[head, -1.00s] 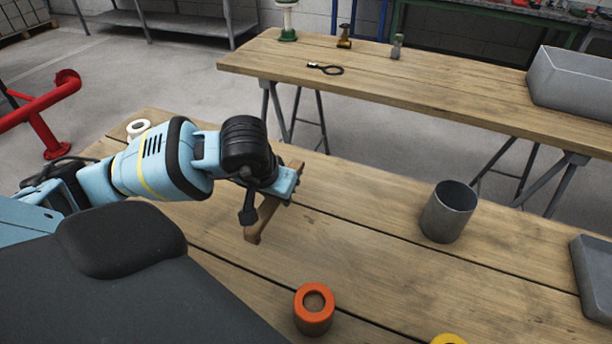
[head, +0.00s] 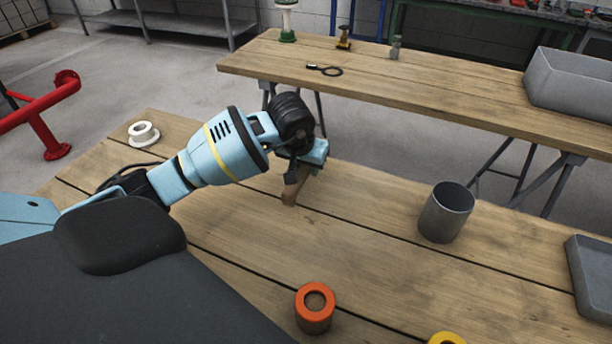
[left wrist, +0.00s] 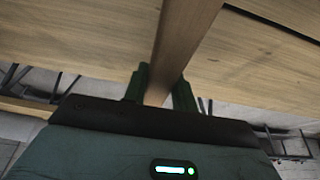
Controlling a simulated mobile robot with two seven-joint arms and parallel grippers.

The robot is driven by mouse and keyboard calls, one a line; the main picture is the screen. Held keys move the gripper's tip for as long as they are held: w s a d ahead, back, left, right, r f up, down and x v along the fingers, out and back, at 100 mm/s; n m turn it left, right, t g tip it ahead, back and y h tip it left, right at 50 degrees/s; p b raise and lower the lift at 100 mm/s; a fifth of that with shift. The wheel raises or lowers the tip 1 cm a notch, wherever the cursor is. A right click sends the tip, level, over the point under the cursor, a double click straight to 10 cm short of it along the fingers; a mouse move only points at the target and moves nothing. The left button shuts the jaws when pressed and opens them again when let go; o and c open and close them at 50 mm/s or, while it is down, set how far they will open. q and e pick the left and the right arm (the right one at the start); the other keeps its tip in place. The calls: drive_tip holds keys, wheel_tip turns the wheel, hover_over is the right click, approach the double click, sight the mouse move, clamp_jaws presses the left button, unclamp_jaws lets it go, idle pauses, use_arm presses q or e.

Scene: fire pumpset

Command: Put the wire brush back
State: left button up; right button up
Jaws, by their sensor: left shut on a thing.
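My left gripper (head: 303,168) is over the far edge of the near wooden table, left of the middle. It is shut on the wire brush, whose brown wooden end (head: 291,194) shows below the gripper. In the left wrist view the brush's wooden body (left wrist: 186,38) runs up between the two dark fingers (left wrist: 162,86). The bristles cannot be made out, and much of the brush is hidden behind the gripper. My right gripper is not in view.
The near table (head: 370,270) carries a grey metal cup (head: 446,215), an orange ring (head: 314,312), a yellow ring (head: 447,339), a white spool (head: 143,134) and a grey tray (head: 590,275). Across a gap, the far table (head: 430,90) holds a grey bin (head: 570,85) and small items.

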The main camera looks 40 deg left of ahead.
sight(306, 186)
use_arm(q)
drive_tip(key=shift+f, duration=1.7)
drive_tip(key=shift+f, duration=0.1)
drive_tip(key=shift+f, duration=0.15)
drive_tip(key=o, duration=0.9)
drive_tip(key=shift+s, duration=0.1)
drive_tip(key=shift+o, duration=0.2)
drive_tip(key=shift+r, duration=0.4)
drive_tip(key=v, duration=1.1)
drive_tip(key=shift+s+r+p, duration=0.2)
drive_tip(key=shift+r+p, duration=0.1)
drive_tip(key=shift+p, duration=0.1)
drive_tip(key=shift+d, duration=0.1)
